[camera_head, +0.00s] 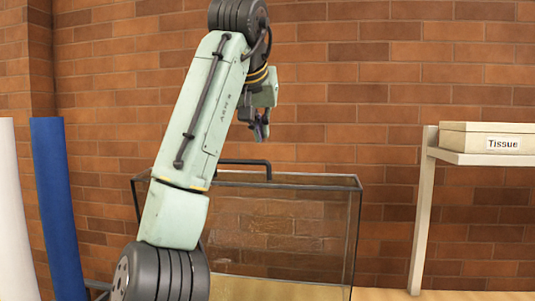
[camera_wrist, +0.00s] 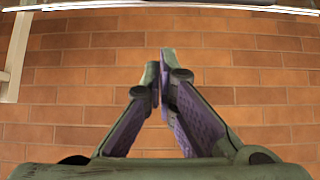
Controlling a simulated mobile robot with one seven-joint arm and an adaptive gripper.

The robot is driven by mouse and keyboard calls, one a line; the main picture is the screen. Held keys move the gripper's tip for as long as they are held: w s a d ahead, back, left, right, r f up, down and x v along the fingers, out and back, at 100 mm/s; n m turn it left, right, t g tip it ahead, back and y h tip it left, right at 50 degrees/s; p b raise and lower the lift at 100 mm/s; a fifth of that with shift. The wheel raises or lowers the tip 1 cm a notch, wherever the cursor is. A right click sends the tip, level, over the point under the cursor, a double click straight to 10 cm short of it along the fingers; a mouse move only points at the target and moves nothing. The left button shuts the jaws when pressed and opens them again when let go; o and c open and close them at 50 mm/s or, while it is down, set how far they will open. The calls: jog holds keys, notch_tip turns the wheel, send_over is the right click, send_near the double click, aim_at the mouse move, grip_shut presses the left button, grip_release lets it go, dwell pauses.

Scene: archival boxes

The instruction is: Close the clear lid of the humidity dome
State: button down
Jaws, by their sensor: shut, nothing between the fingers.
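The humidity dome (camera_head: 310,235) is a clear box with thin dark edges, standing on a pale wooden surface in the head view. Its clear lid (camera_head: 310,180) shows nearly edge-on along the top, so I cannot tell whether it is fully down. A dark bar handle (camera_head: 245,162) rises above the top edge. My arm hides the dome's left part. My gripper (camera_head: 262,132) is above the dome, apart from the handle. In the wrist view my gripper (camera_wrist: 160,65) is shut and empty, with purple pads, in front of brick; the dome is not recognisable there.
A box labelled Tissue (camera_head: 490,137) lies on a pale shelf (camera_head: 465,157) at the right. A blue roll (camera_head: 58,210) and a white roll (camera_head: 12,215) stand at the left. A brick wall (camera_head: 400,80) is behind. Space between the dome and the shelf post looks free.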

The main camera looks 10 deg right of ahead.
aim_at(264, 161)
jog(key=p+x, duration=0.2)
jog(key=x, duration=0.7)
jog(key=shift+w+f, duration=0.15)
jog(key=shift+f, duration=0.1)
jog(key=s, duration=0.2)
jog(key=a, duration=0.1)
jog(key=shift+s+f, duration=0.25)
jog(key=shift+s, duration=0.15)
jog(key=shift+s+a+f+p, duration=0.15)
jog(key=shift+s+p, duration=0.15)
jog(key=shift+s, duration=0.2)
jog(key=shift+f, duration=0.1)
